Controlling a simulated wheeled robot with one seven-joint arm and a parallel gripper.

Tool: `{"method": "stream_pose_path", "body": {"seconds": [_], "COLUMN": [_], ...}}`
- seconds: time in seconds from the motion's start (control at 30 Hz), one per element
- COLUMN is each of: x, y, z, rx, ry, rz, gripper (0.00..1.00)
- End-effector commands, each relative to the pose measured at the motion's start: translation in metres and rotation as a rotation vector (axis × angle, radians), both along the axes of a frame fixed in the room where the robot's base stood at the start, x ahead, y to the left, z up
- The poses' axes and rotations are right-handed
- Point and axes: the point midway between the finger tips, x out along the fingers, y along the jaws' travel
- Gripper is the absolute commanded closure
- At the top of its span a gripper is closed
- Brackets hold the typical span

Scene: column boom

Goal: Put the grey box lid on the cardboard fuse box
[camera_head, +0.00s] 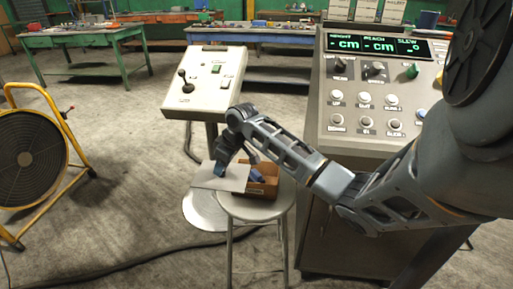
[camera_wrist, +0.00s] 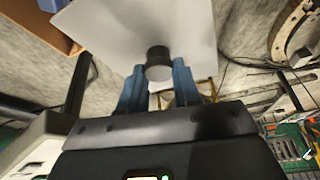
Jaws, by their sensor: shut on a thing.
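The grey box lid (camera_head: 206,181) is a flat pale plate, held near level just left of the cardboard fuse box. In the wrist view the lid (camera_wrist: 140,22) fills the top middle, with a dark round knob (camera_wrist: 158,58) on it. My gripper (camera_head: 221,170) has its blue fingers (camera_wrist: 157,85) closed on either side of the knob. The cardboard fuse box (camera_head: 263,191) stands open on a round stool, with something blue inside. The lid hides part of the box's left side. A corner of the box (camera_wrist: 35,25) shows at the wrist view's top left.
The stool (camera_head: 255,209) has a small top. A control pedestal (camera_head: 205,95) stands behind it, and a large console (camera_head: 375,110) with knobs and a display is close on the right. Workbenches line the back.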

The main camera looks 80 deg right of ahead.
Motion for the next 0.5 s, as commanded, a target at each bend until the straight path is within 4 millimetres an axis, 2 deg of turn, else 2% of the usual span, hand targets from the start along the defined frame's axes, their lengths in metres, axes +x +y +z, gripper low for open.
{"method": "stream_pose_path", "body": {"seconds": [0.03,0.2,0.33,0.5], "x": [-0.015,-0.057,-0.078,-0.089], "y": [-0.024,-0.077,-0.098,-0.108], "z": [0.002,0.019,0.027,0.030], "rx": [-0.002,-0.001,0.000,-0.001], "ry": [0.000,0.000,0.001,0.001], "rz": [-0.014,-0.020,-0.021,-0.020], "gripper": [1.00,1.00,1.00,1.00]}}
